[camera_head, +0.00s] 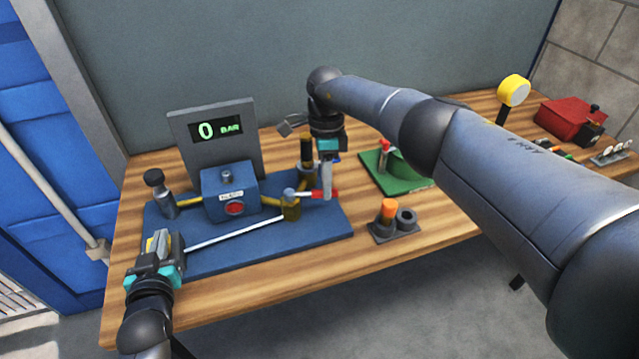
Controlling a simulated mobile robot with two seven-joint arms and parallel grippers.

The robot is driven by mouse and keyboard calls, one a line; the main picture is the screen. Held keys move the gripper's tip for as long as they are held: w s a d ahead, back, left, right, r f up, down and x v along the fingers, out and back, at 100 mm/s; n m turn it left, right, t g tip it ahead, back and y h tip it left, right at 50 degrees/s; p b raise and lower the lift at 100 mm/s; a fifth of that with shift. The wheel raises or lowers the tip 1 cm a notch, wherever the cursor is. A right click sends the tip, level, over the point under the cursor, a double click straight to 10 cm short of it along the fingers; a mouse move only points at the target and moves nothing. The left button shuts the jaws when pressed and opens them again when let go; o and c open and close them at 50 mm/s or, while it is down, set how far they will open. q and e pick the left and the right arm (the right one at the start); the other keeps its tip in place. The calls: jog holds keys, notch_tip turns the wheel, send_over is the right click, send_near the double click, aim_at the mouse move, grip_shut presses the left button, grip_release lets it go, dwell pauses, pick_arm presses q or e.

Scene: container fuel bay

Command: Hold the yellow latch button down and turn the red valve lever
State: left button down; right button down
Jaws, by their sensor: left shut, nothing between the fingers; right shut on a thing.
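The red valve lever (318,195) sticks out to the right from the brass valve (291,208) on the blue base plate (270,245). My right gripper (327,194) points down and is shut on the lever's red end. My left gripper (162,238) is shut and empty at the plate's front left corner. A yellow patch, perhaps the yellow latch button (152,245), shows at its fingers. The fingers hide most of it, and I cannot tell whether it is pressed. A white rod (235,233) runs from there towards the valve.
A blue box with a red button (235,208) and a grey display panel reading 0 BAR (214,128) stand behind. To the right are a green plate (395,178), an orange-topped plug in a grey holder (388,211) and a red box (568,118). My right arm crosses the table's right side.

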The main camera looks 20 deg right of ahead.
jog(key=shift+a, duration=0.1)
jog(key=c, duration=0.7)
grip_release()
notch_tip(320, 180, up, 12)
jog(key=w, duration=0.2)
jog(key=shift+d, duration=0.4)
jog(key=shift+f, duration=0.1)
jog(key=shift+c, duration=0.3)
